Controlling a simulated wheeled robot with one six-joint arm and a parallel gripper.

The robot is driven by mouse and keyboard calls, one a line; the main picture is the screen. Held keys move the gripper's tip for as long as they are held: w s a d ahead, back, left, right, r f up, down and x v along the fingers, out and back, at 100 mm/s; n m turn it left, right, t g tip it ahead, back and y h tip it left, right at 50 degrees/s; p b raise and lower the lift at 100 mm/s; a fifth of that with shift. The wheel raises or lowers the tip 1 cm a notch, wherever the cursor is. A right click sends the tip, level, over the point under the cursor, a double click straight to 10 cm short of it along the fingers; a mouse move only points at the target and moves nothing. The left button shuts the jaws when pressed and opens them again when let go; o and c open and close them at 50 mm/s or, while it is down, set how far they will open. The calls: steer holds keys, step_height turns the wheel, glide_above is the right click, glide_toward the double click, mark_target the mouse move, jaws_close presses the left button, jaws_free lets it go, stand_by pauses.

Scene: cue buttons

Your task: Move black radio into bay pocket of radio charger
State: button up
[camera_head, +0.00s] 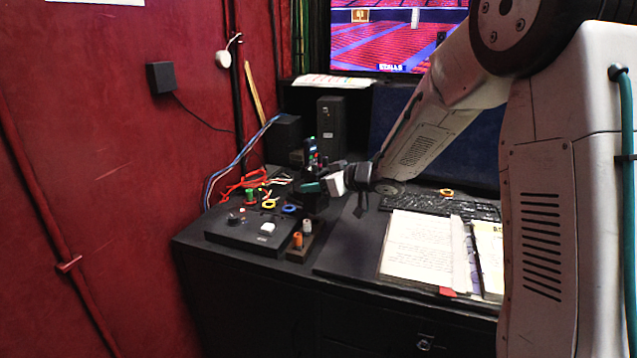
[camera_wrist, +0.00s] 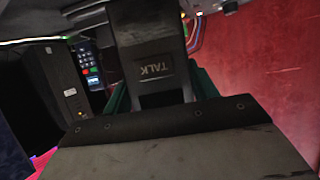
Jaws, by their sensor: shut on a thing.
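My gripper (camera_head: 314,187), with teal finger pads, is over the desk in the head view. It is shut on a black piece marked TALK, which I take to be the black radio (camera_wrist: 152,68); it fills the upper middle of the wrist view between the teal pads. In the head view the held part is dark and hard to separate from what is behind it. A slim dark device with a lit screen and coloured keys (camera_wrist: 86,62) stands beyond, near a speaker; it also shows in the head view (camera_head: 311,150). I cannot make out the radio charger or its bay pocket for certain.
A black console (camera_head: 240,236) with a white button sits at the desk's front left. A speaker (camera_head: 331,118), red cables (camera_head: 243,183), a keyboard (camera_head: 440,207) and an open notebook (camera_head: 422,245) surround the gripper. A red wall closes the left.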

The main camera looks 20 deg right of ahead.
mark_target(319, 156)
steer(key=shift+r, duration=3.8)
